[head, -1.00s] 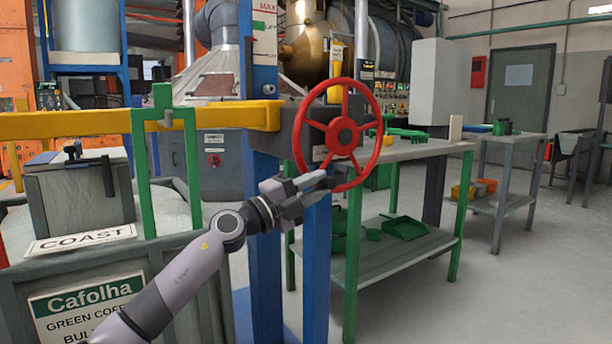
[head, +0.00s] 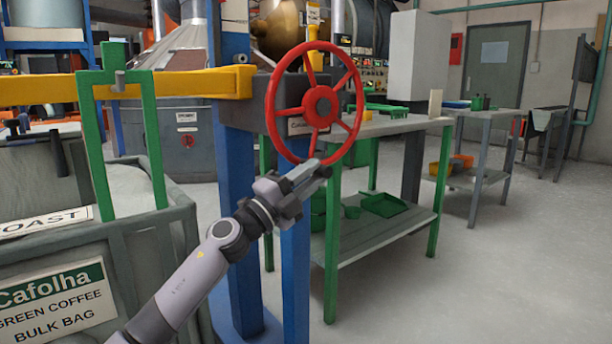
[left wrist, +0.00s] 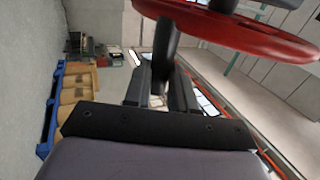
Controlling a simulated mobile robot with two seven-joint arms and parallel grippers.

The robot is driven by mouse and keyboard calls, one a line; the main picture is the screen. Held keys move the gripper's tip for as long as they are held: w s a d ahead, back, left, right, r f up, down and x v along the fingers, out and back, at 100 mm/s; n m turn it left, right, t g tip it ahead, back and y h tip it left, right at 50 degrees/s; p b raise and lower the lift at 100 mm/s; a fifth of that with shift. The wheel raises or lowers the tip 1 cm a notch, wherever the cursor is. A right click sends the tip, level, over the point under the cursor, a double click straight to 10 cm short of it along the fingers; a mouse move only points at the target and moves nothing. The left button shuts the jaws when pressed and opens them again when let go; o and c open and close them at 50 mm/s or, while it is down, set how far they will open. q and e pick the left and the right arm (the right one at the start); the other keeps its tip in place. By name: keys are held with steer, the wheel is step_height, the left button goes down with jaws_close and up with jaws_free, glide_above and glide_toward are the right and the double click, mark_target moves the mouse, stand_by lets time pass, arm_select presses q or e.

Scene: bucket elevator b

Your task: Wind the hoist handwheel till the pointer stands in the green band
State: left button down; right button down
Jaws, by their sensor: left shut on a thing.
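The red handwheel (head: 318,105) stands upright on a dark housing on the blue post (head: 236,200), in the middle of the head view. Its red rim also crosses the top of the left wrist view (left wrist: 235,30). My left gripper (head: 312,176) is at the bottom of the rim. In the left wrist view its fingers (left wrist: 163,90) are shut on the wheel's dark handle (left wrist: 166,42). A scale plate (head: 235,9) on the post is cut off by the top edge. I cannot make out the pointer or the green band. My right gripper is out of view.
A yellow beam (head: 170,85) with a green hanger frame (head: 98,130) runs left from the post, above a grey bin labelled Cafolha (head: 55,303). A green-legged workbench (head: 385,128) stands close to the right of the wheel. The floor farther right is clear.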

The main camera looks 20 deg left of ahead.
arm_select(q)
steer(key=shift+w+d+f, duration=0.15)
steer(key=shift+d+f, duration=0.05)
steer(key=shift+f, duration=0.45)
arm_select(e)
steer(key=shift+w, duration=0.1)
arm_select(q)
steer(key=c, duration=0.9)
jaws_free()
steer(key=shift+w, duration=0.1)
steer(key=shift+r, duration=0.1)
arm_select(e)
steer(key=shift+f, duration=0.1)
arm_select(q)
steer(key=shift+r, duration=0.1)
steer(key=shift+p+v, duration=0.55)
steer(key=shift+v, duration=3.1)
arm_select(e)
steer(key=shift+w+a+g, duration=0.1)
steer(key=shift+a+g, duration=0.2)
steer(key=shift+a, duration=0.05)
